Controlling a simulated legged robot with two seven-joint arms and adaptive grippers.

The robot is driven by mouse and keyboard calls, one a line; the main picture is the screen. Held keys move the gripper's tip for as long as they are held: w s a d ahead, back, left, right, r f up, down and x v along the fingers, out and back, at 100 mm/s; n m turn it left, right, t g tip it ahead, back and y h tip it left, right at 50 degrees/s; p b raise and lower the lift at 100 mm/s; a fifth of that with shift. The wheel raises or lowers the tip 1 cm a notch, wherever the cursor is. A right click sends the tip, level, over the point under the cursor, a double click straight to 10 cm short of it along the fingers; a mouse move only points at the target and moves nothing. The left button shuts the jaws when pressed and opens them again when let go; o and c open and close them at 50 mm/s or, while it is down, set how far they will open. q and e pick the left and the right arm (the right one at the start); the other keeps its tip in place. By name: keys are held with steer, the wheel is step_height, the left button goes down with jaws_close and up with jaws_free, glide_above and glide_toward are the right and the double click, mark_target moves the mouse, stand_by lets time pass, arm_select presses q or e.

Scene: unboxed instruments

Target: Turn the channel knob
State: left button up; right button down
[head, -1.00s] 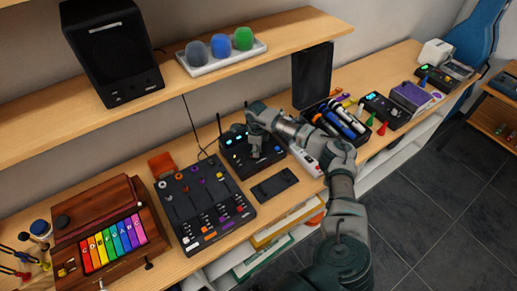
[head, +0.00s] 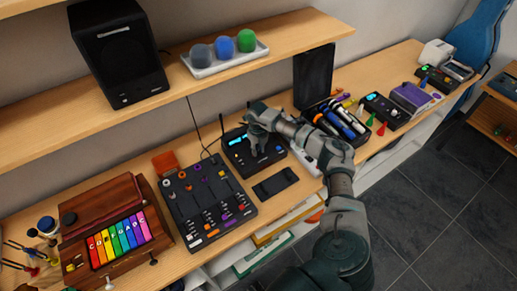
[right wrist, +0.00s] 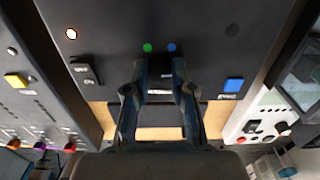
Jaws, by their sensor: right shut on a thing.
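The black wireless receiver (head: 238,158), with two antennas and a lit cyan display (head: 237,140), sits on the bench. Its dark panel (right wrist: 205,30) fills the upper part of the right wrist view, with a green and a blue dot and a blue button (right wrist: 233,85). My right gripper (head: 256,144) points down onto the receiver's top, and its fingers (right wrist: 160,75) are shut on a small part there, which I take as the channel knob. The fingers mostly hide the knob. My left gripper is not in view.
A mixer (head: 207,200) with faders stands left of the receiver, and a dark flat device (head: 275,183) lies in front. A white device (head: 307,160) and a box of markers (head: 337,120) are close on the right. A shelf (head: 290,38) overhangs behind.

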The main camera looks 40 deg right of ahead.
steer(key=shift+w+r, duration=0.2)
steer(key=shift+r, duration=0.05)
stand_by(0.3)
steer(key=c, duration=1.2)
jaws_free()
steer(key=shift+o, duration=1.1)
steer(key=shift+f, duration=0.2)
steer(key=shift+d+r, duration=0.1)
steer(key=shift+r, duration=0.15)
step_height(320, 180, up, 11)
steer(key=shift+r, duration=0.15)
